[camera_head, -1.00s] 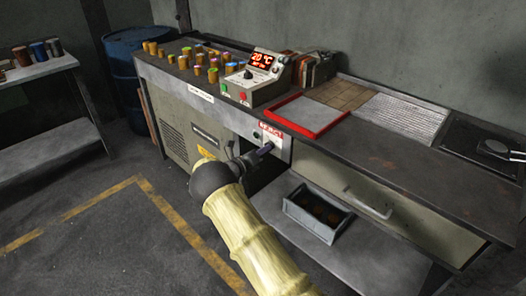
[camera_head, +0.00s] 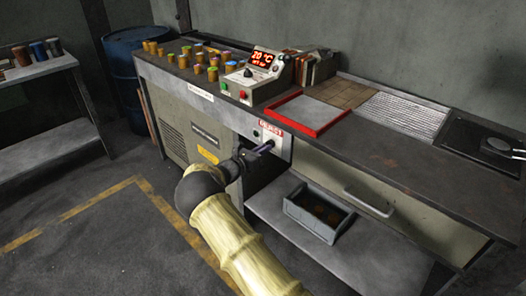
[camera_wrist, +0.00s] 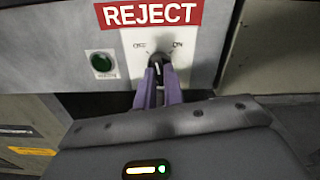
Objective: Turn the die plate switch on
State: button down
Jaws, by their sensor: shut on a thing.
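A small dark rotary switch (camera_wrist: 158,66) with a white mark sits on a grey panel under a red REJECT label, between OFF on its left and ON on its right. Its white mark points roughly upward, between the two words. My gripper (camera_wrist: 159,84) has its two purple fingers shut on the switch knob, and they hide its lower part. In the head view my gripper (camera_head: 267,147) reaches the front panel of the bench from the left front. The switch is mostly hidden there.
A green button (camera_wrist: 102,62) is left of the switch. Above, on the bench, stand a control box (camera_head: 261,74) reading 20 °C, several yellow-sided cylinders (camera_head: 199,69) and a red-edged tray (camera_head: 305,114). A grey bin (camera_head: 318,212) is on the lower shelf. The floor in front is clear.

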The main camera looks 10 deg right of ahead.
jog(key=m+b, duration=0.5)
jog(key=m, duration=0.6)
jog(key=shift+w+a, duration=0.1)
jog(key=shift+a, duration=0.05)
dwell(0.4)
jog(key=c, duration=1.5)
grip_release()
jog(key=p+v, duration=0.2)
jog(key=v, duration=1.5)
